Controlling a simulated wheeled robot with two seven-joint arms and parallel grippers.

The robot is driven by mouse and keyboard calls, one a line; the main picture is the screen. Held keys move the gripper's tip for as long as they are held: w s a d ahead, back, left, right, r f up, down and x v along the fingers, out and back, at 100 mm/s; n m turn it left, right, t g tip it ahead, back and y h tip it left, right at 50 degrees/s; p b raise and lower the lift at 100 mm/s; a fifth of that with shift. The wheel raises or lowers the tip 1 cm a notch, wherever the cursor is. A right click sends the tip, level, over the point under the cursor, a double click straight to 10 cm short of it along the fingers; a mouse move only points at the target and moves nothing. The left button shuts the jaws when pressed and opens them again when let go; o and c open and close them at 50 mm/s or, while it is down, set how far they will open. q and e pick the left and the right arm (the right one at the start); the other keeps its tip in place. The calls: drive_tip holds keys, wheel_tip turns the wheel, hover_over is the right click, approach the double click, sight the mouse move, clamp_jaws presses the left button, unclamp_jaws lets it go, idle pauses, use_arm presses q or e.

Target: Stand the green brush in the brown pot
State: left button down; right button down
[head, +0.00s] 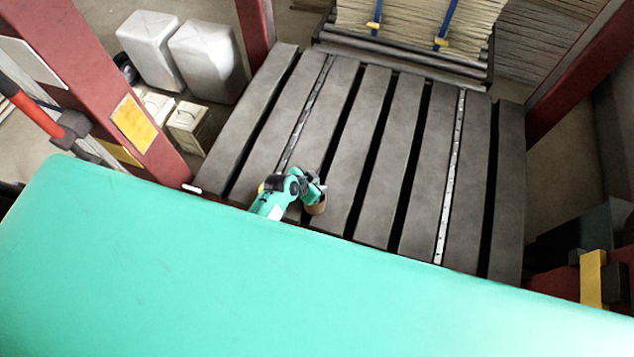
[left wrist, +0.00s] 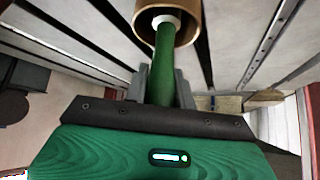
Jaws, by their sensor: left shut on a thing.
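The brown pot (head: 317,207) stands on the slatted grey table near its front edge, partly hidden by my left gripper (head: 314,188). In the left wrist view the pot (left wrist: 143,22) shows at the top with its round opening facing the camera. The green brush (left wrist: 165,62) is between the fingers of my left gripper (left wrist: 162,85). The gripper is shut on it. The brush's far end, with a white part, shows within the outline of the pot's opening; how deep it sits I cannot tell. My right gripper is in neither view.
The slatted table (head: 405,150) is otherwise clear, with dark gaps between its slats. Grey canisters (head: 205,60) stand on the floor at the left, beyond a red post (head: 105,75). Bundled sheets (head: 415,25) lie behind the table. Another red post (head: 570,75) rises at the right.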

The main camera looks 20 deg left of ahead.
use_arm(q)
drive_tip(key=c, duration=1.1)
unclamp_jaws()
drive_tip(key=v, duration=1.3)
drive_tip(key=shift+s+a+r, duration=0.15)
drive_tip(key=shift+s+r, duration=0.05)
drive_tip(key=shift+r, duration=0.1)
